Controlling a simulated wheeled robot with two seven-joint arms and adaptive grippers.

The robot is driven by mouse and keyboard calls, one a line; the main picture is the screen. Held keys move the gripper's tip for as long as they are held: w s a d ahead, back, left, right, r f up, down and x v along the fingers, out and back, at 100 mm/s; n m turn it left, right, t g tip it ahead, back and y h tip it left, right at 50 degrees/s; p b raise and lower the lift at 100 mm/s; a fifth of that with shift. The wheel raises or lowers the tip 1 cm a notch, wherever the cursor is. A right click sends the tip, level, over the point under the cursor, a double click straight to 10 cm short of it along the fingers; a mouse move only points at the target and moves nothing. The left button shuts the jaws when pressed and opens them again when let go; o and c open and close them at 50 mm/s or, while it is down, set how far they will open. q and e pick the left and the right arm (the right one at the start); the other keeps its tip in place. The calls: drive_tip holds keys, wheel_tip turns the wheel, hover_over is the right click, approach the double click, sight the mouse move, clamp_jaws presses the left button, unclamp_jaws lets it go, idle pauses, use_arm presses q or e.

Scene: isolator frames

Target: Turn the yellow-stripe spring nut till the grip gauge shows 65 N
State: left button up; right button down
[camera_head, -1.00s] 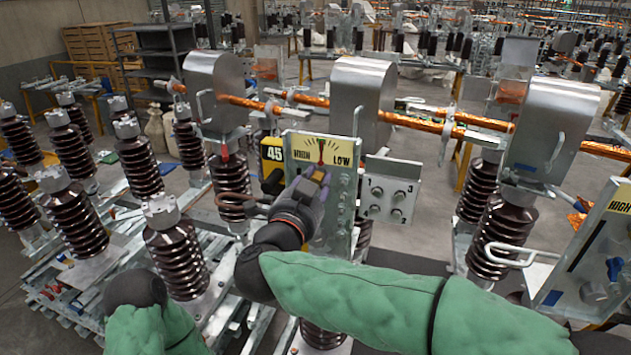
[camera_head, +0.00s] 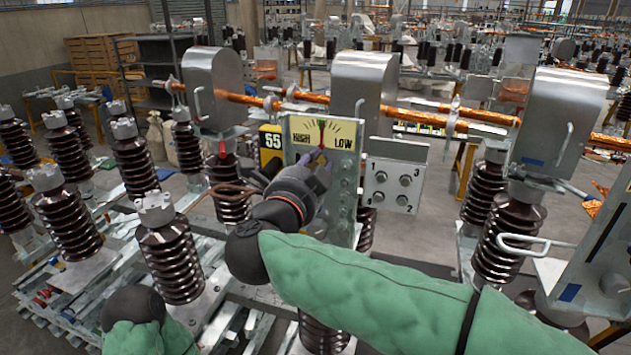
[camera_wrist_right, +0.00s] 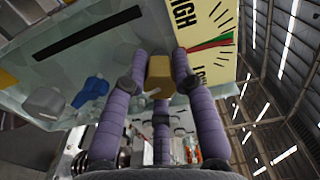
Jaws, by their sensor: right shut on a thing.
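The plate with the HIGH/LOW dial (camera_head: 342,124) stands at the centre of the head view, its red needle pointing nearly straight up. My right gripper (camera_head: 318,168) is just below that dial. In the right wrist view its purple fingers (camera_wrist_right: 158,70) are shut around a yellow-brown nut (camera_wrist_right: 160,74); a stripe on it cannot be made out. The fingers and wrist hide the nut in the head view. The yellow grip gauge (camera_head: 271,143) beside the plate reads 55. My left gripper is not in view; only part of that arm shows at bottom left.
A blue knob (camera_wrist_right: 91,92) and a grey knob (camera_wrist_right: 44,103) sit on the same plate near my fingers. A small panel numbered 1 to 4 (camera_head: 395,183) stands right of it. Ribbed brown insulators (camera_head: 171,262) crowd the left. Metal hoods (camera_head: 362,85) and copper bars (camera_head: 410,115) stand behind.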

drive_tip(key=m+b, duration=0.4)
drive_tip(key=shift+f, duration=0.2)
drive_tip(key=shift+r+m+b, duration=0.15)
drive_tip(key=shift+m+b, duration=0.6)
drive_tip(key=shift+m, duration=0.25)
drive_tip(key=c, duration=1)
unclamp_jaws()
drive_tip(key=v, duration=1.2)
